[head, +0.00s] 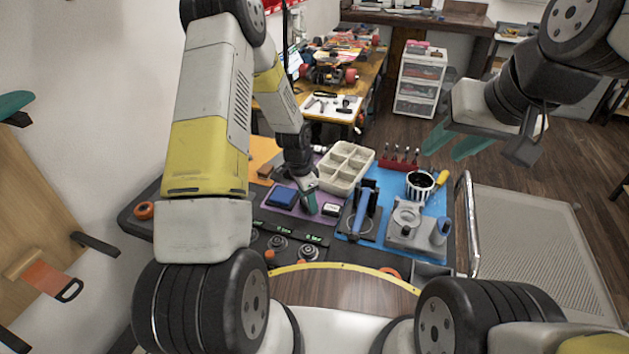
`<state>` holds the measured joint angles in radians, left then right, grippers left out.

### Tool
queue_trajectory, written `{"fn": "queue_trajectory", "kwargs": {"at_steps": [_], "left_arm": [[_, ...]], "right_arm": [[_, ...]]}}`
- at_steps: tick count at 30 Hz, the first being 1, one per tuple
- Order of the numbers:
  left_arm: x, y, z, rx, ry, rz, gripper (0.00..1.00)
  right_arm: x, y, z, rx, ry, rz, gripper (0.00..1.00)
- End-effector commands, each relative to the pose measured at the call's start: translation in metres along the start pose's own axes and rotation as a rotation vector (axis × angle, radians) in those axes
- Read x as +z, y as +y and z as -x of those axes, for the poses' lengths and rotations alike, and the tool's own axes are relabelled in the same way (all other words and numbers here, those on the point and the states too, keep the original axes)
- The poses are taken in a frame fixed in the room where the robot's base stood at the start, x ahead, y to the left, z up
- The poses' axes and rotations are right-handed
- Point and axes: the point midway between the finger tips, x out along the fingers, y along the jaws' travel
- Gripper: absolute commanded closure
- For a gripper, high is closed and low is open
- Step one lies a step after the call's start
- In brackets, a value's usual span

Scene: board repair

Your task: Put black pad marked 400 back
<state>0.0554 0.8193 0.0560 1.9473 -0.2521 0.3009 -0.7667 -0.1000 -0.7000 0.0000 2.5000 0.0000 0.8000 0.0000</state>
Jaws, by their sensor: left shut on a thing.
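My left gripper (308,199) reaches down over the purple mat (274,204), with its green fingertips low near the mat. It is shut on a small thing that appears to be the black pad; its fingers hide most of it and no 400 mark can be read. A blue pad (281,197) lies on the mat just left of the fingertips. A small dark block with a white top (331,209) sits just right of them. My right gripper (450,146) is open and empty, raised at the right above the floor.
A cream compartment tray (346,165) stands behind the mat. To the right, a blue mat (386,183) holds a striped cup (420,184), a grey fixture (416,225) and a blue-handled tool (365,203). A red tool rack (398,162) stands behind. Round knobs (278,242) line the front.

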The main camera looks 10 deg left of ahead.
Motion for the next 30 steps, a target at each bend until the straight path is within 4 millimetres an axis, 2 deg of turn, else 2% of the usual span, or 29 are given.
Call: {"fn": "queue_trajectory", "kwargs": {"at_steps": [11, 12, 15, 25, 30], "left_arm": [[0.001, -0.001, -0.006, -0.001, 0.0, 0.001, 0.86], [0.001, -0.001, -0.006, -0.002, 0.001, 0.001, 0.42], [0.001, -0.001, -0.006, -0.002, 0.001, 0.001, 0.26], [0.001, -0.001, -0.004, -0.002, 0.001, 0.001, 0.26], [0.0, -0.002, 0.016, -0.005, 0.003, 0.002, 0.26]], "right_arm": [[0.0, 0.0, 0.0, 0.0, 0.0, 0.0, 0.64], [0.0, 0.0, 0.0, 0.0, 0.0, 0.0, 0.64], [0.0, 0.0, 0.0, 0.0, 0.0, 0.0, 0.64], [0.0, 0.0, 0.0, 0.0, 0.0, 0.0, 0.64], [0.0, 0.0, 0.0, 0.0, 0.0, 0.0, 0.64]]}}
